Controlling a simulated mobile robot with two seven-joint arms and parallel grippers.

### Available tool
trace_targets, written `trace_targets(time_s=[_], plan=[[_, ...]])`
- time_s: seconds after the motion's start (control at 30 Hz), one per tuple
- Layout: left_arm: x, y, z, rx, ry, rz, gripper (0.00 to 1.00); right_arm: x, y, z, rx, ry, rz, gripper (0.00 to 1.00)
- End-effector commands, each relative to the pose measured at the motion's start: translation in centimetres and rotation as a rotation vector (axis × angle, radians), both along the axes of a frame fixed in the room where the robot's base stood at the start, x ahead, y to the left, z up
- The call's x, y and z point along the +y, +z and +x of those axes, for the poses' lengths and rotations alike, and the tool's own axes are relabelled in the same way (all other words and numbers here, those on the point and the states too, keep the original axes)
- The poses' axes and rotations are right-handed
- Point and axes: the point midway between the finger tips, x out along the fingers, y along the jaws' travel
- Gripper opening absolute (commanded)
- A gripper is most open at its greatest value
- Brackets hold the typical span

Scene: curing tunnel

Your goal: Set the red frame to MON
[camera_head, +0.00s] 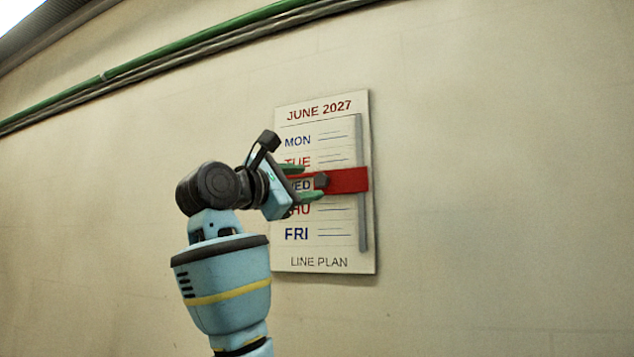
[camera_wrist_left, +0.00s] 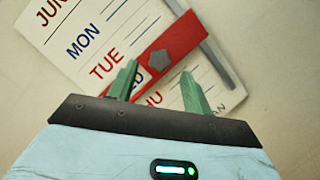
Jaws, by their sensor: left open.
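A white wall calendar (camera_head: 342,129) headed JUNE 2027 lists MON, TUE, WED, THU and FRI from top to bottom. The red frame (camera_head: 349,180) lies across the WED row, reaching a grey vertical rail (camera_head: 361,225) at the calendar's right. A dark knob (camera_head: 321,181) sits on the red frame; it also shows in the left wrist view (camera_wrist_left: 158,59). My left gripper (camera_head: 306,182) is open, its green fingers above and below the knob at its left. In the wrist view the fingers (camera_wrist_left: 160,85) stand apart with nothing between them. My right gripper is not in view.
The calendar hangs on a plain beige wall (camera_head: 480,180). Green and grey pipes (camera_head: 170,53) run along the wall at the upper left. The wall right of the calendar is clear.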

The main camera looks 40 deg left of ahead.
Motion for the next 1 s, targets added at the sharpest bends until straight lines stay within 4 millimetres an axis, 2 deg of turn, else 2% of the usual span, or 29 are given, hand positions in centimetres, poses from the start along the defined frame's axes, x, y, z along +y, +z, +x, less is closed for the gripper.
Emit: trace_targets(time_s=[0.1, 0.3, 0.7, 1.0], plan=[[0.0, 0.4, 1.8, 0.001, 0.0, -0.001, 0.5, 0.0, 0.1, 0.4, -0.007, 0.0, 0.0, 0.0], [-0.1, 0.9, 3.5, -0.001, 0.0, 0.0, 0.5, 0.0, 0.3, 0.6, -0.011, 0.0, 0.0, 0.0], [-0.1, 1.0, 4.1, -0.002, 0.001, 0.001, 0.48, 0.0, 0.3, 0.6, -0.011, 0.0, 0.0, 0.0], [-0.1, 1.0, 4.1, -0.002, 0.001, 0.001, 0.09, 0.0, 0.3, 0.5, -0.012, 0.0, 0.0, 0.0]])
